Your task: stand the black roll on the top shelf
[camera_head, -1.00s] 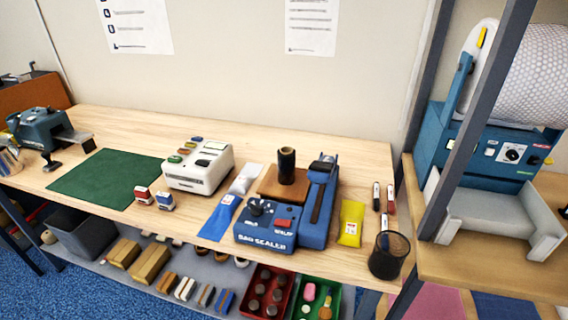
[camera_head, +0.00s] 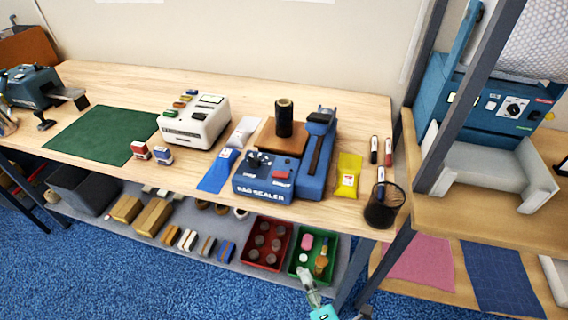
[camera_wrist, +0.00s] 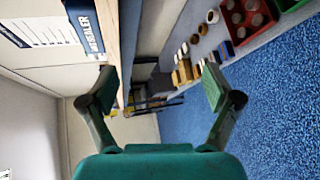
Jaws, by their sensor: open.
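The black roll (camera_head: 284,118) stands upright on a brown wooden block (camera_head: 283,142) behind the blue bag sealer (camera_head: 263,178) on the workbench. The rack at the right has a wooden shelf (camera_head: 492,218) bearing a blue machine; whether this is its top shelf I cannot tell. My gripper shows in the wrist view (camera_wrist: 160,88) with its two fingers wide apart and nothing between them. In the head view, part of my arm shows at the bottom, below the bench front and away from the roll. The roll is not seen in the wrist view.
Beside the sealer lie a yellow packet (camera_head: 348,176) and a blue packet (camera_head: 218,171). A black mesh cup (camera_head: 383,205) stands at the bench's right corner. A white label machine (camera_head: 194,122) and green mat (camera_head: 103,135) are left. A dark rack post (camera_head: 470,95) rises at right.

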